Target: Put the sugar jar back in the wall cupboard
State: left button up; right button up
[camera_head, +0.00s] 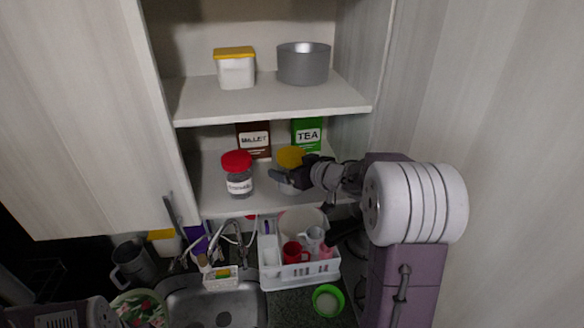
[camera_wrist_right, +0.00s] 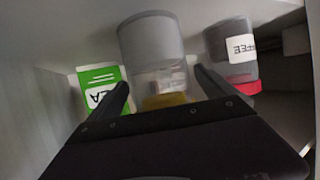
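A jar with a yellow lid (camera_head: 290,157) stands on the cupboard's lower shelf (camera_head: 215,203), in front of the tea box. I take it for the sugar jar, but no label is readable. My right gripper (camera_head: 294,173) reaches in from the right at this jar and partly hides it. In the right wrist view, the clear jar with its yellow lid (camera_wrist_right: 165,100) lies between the two spread fingers (camera_wrist_right: 161,85), with small gaps beside it. The gripper looks open. My left gripper is not in view; only part of my left arm shows at the lower left.
A red-lidded coffee jar (camera_head: 238,175) stands left of the yellow-lidded jar. A millet box (camera_head: 254,140) and a green tea box (camera_head: 307,134) stand behind. The upper shelf (camera_head: 270,101) holds a yellow-lidded tub (camera_head: 235,70) and a grey pot (camera_head: 303,65). A dish rack (camera_head: 272,283) and sink are below.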

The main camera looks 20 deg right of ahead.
jog(key=shift+w+a, duration=0.55)
jog(key=shift+a, duration=0.1)
jog(key=shift+r, duration=0.25)
jog(key=v, duration=0.5)
jog(key=shift+d+f, duration=0.1)
jog(key=shift+d, duration=0.3)
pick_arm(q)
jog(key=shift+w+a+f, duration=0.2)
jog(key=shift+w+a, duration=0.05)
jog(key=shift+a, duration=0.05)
pick_arm(e)
jog(key=v, duration=0.7)
jog(key=shift+s, duration=0.3)
jog(key=shift+w+a, duration=0.1)
jog(key=shift+a, duration=0.05)
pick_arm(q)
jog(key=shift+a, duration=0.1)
